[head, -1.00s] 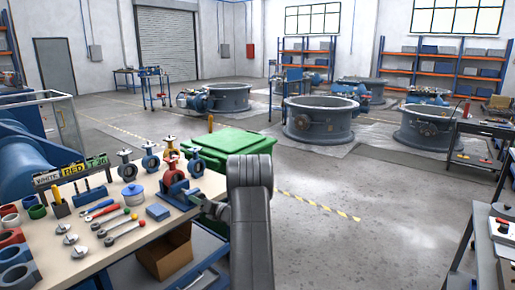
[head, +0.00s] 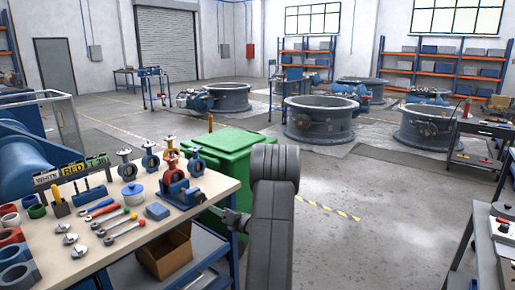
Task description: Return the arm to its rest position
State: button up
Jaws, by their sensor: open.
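My dark grey arm (head: 270,225) rises at the bottom centre, bent at its upper joint. My gripper (head: 227,216) shows small at the left of the arm, by the right edge of the workbench (head: 115,255). It is open with nothing seen between its fingers; the arm hides part of it. It is apart from the blue fixture (head: 187,194) on the bench. A red valve (head: 172,170) stands at that fixture, and a blue valve (head: 196,162) stands behind it.
A green bin (head: 228,145) stands behind the bench, close to my arm. A cardboard box (head: 166,252) sits below. Open floor (head: 370,230) lies to the right, before another bench (head: 500,225).

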aim_at(202, 199)
jog(key=x, duration=1.1)
jog(key=shift+w+a, duration=0.2)
jog(key=shift+a, duration=0.05)
jog(key=shift+d+f+n+b, duration=0.1)
jog(key=shift+f+n+b, duration=0.15)
jog(key=shift+n+b, duration=0.25)
jog(key=shift+d+r+n+b, duration=0.1)
jog(key=shift+n+b, duration=0.25)
jog(key=shift+n, duration=0.15)
jog(key=shift+n+b, duration=0.6)
jog(key=shift+n, duration=0.3)
jog(key=n+b, duration=0.4)
jog(key=n, duration=0.2)
jog(key=shift+w+n, duration=0.1)
jog(key=shift+n, duration=0.2)
jog(key=n+b, duration=0.3)
jog(key=n, duration=0.2)
jog(key=shift+d, duration=0.1)
jog(key=shift+r+n+b, duration=0.15)
jog(key=shift+n+b, duration=0.3)
jog(key=shift+n, duration=0.75)
jog(key=shift+r+n+b, duration=0.1)
jog(key=shift+n+b, duration=0.35)
jog(key=shift+n, duration=0.75)
